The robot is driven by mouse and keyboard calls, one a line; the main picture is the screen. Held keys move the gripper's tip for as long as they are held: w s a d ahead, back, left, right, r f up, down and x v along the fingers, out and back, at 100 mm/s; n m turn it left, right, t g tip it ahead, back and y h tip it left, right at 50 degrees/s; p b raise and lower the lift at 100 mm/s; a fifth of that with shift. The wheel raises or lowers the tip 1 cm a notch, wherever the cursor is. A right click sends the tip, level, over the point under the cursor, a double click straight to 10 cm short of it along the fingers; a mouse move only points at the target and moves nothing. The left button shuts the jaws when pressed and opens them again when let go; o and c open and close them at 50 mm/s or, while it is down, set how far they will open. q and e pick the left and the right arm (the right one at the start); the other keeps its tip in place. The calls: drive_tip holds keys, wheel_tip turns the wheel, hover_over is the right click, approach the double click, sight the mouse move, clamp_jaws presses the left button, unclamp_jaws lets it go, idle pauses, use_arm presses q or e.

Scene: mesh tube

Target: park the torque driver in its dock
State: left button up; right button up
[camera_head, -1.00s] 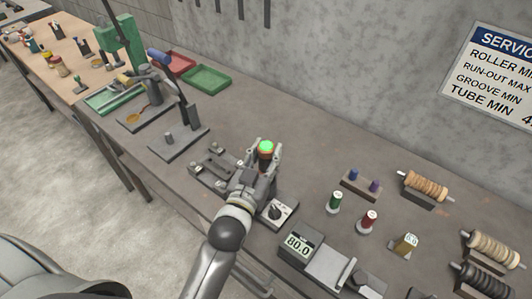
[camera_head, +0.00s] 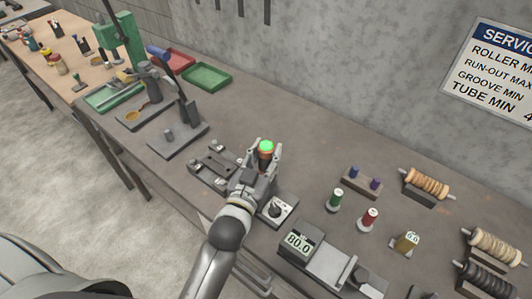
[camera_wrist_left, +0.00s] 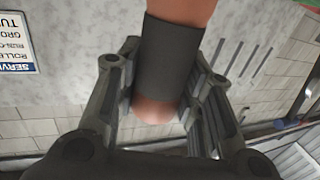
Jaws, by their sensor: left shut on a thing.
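My left gripper (camera_head: 265,158) is shut on the torque driver (camera_head: 266,147), which has a bright green top and an orange band. My right gripper is not in view.
Near the gripper are a flat fixture (camera_head: 212,166) and a small box with a dial (camera_head: 277,209). A black post on a base (camera_head: 185,115) stands to the left. The bench behind the gripper is clear.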

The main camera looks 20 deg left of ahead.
use_arm(q)
drive_tip(key=shift+f, duration=0.1)
drive_tip(key=o, duration=1.2)
drive_tip(key=shift+f, duration=0.2)
drive_tip(key=s, duration=1.2)
drive_tip(key=shift+a+r, duration=0.2)
drive_tip(key=shift+a, duration=0.1)
drive_tip(key=shift+f, duration=0.1)
